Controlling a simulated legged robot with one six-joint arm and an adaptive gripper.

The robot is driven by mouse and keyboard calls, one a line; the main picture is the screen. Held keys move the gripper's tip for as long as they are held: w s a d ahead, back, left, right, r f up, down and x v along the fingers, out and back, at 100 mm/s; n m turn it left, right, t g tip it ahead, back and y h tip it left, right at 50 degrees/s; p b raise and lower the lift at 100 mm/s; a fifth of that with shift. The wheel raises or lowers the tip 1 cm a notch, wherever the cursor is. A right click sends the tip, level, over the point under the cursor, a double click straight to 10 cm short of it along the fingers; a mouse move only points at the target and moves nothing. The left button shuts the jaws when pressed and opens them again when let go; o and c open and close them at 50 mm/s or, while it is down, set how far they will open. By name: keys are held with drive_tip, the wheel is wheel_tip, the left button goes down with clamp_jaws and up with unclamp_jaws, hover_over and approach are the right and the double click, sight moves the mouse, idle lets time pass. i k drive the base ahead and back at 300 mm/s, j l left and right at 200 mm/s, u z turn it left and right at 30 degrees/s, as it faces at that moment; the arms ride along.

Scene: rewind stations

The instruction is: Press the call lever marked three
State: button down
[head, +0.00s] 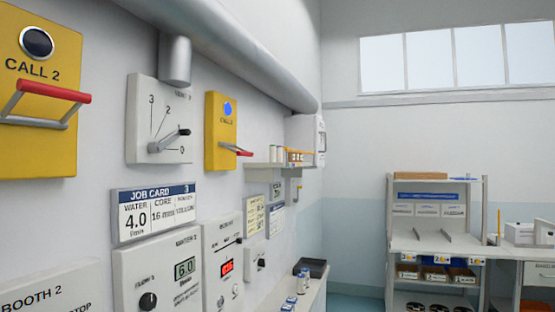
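A yellow call box marked CALL 2 (38,140) is on the wall at the near left. It has a dark round lamp and a grey lever with a red handle (53,92) that sticks out. A second yellow call box (220,135) is farther along the same wall, with a blue round lamp and a red-tipped lever (236,150). Its label is too small for me to read the number surely. My gripper is not in view.
A dial panel (142,110) with a black-tipped pointer lever is between the call boxes. A job card (155,212) and control panels (158,270) are below. A wall shelf (277,166) juts out beyond. Shelving (437,183) stands at the back right.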

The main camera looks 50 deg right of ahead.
sight(244, 154)
drive_tip(key=l+z, duration=0.1)
drive_tip(key=z, duration=0.35)
drive_tip(key=i+l+z, duration=0.1)
drive_tip(key=z, duration=0.4)
drive_tip(key=i+z, duration=0.15)
drive_tip(key=z, duration=0.3)
